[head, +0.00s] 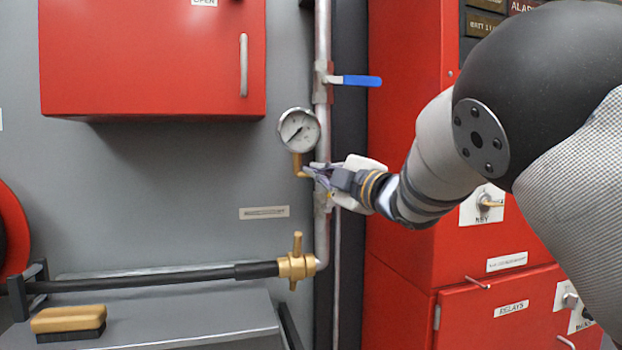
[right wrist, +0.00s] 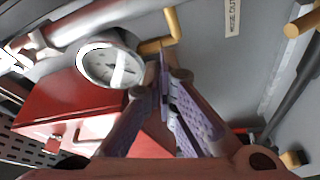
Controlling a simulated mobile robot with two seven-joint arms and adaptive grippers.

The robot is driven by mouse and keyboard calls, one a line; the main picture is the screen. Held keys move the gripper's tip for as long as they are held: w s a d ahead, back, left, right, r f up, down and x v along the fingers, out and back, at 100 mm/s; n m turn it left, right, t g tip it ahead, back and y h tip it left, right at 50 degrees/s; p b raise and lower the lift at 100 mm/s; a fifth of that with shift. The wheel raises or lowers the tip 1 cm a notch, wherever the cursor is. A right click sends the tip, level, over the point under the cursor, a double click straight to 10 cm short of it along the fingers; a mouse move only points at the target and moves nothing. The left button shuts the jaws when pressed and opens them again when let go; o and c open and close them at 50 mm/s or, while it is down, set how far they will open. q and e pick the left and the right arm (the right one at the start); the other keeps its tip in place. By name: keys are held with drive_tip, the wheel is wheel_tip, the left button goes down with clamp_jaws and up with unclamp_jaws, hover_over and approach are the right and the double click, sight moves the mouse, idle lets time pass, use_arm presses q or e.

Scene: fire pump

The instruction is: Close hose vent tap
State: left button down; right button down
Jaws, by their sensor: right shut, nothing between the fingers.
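A tap with a blue lever (head: 355,80) sits on the vertical pipe (head: 322,140), its lever pointing right, square to the pipe. A brass fitting with a cross handle (head: 297,264) joins the black hose (head: 150,280) to the pipe's foot. I cannot tell from labels which is the hose vent tap. My right gripper (head: 316,172) is shut and empty, just under the round gauge (head: 299,130) and in front of the pipe. In the right wrist view its purple fingers (right wrist: 165,75) lie close to the gauge's brass elbow (right wrist: 155,45); contact is unclear. My left gripper is out of view.
A red box (head: 150,60) hangs at the upper left. A red cabinet (head: 400,265) with a key switch (head: 487,204) stands right of the pipe. A brush (head: 68,322) lies on the grey ledge (head: 200,318).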

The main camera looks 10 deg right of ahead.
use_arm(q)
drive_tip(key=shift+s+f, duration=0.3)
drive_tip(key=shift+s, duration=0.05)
use_arm(e)
drive_tip(key=w+d, duration=0.1)
drive_tip(key=w+d+f, duration=0.1)
drive_tip(key=d, duration=0.1)
drive_tip(key=shift+w+f, duration=0.2)
drive_tip(key=shift+w, duration=0.1)
drive_tip(key=shift+f, duration=0.1)
